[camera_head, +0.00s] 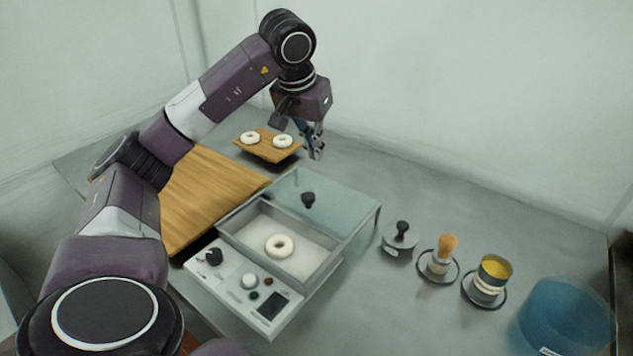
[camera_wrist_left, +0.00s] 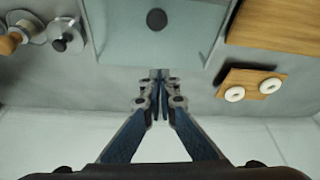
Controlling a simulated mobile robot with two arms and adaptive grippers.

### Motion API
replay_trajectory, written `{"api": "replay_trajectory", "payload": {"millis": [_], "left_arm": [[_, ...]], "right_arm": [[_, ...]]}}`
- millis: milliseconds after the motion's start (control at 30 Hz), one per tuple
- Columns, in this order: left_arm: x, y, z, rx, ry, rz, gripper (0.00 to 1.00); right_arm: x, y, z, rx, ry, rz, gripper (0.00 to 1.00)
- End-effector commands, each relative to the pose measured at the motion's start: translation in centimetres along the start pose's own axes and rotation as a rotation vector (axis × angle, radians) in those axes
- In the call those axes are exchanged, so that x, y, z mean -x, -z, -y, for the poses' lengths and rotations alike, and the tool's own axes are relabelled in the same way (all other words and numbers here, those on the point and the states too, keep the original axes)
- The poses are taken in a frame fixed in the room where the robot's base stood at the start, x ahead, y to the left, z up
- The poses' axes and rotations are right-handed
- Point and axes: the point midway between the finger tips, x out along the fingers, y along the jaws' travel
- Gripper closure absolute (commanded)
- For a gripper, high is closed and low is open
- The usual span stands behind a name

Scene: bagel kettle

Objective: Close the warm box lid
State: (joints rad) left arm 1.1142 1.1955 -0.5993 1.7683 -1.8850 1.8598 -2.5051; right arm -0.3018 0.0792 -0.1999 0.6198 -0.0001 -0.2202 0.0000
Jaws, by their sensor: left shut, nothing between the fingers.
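The warm box (camera_head: 235,238) is a grey open-topped tray with a control panel on its near side. One white bagel (camera_head: 279,246) lies inside it. Its lid (camera_head: 340,203) is a translucent bluish panel with a black knob (camera_head: 308,199); it lies back over the far part, leaving the near part uncovered. The lid also shows in the left wrist view (camera_wrist_left: 190,40), with its knob (camera_wrist_left: 156,19). My left gripper (camera_head: 318,156) is shut and empty, above the table beyond the lid's far edge; its closed fingertips (camera_wrist_left: 160,75) point toward that edge. My right gripper is out of view.
A small board (camera_head: 258,155) with two bagels sits behind the box, and a large wooden board (camera_head: 205,190) is at left.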

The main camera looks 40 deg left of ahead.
Motion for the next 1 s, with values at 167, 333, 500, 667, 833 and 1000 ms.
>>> {"api": "replay_trajectory", "payload": {"millis": [167,333,500,667,833,1000], "left_arm": [[-4.0,-0.2,0.0,0.0,0.001,0.008,1.0],[-7.7,-0.2,-0.1,0.0,0.0,0.008,1.0],[-7.3,-2.0,0.1,-0.001,0.003,0.001,1.0],[-7.1,-3.4,0.0,0.0,0.001,0.001,1.0],[-7.0,-3.9,0.0,0.001,-0.001,0.0,1.0],[-7.0,-4.0,-0.1,0.002,-0.001,0.0,1.0]], "right_arm": [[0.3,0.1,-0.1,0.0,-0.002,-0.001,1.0],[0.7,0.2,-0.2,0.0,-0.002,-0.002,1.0],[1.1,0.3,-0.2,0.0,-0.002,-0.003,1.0],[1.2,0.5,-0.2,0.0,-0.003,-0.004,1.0],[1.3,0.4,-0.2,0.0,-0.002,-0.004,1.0],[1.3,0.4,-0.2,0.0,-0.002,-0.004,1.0]]}}
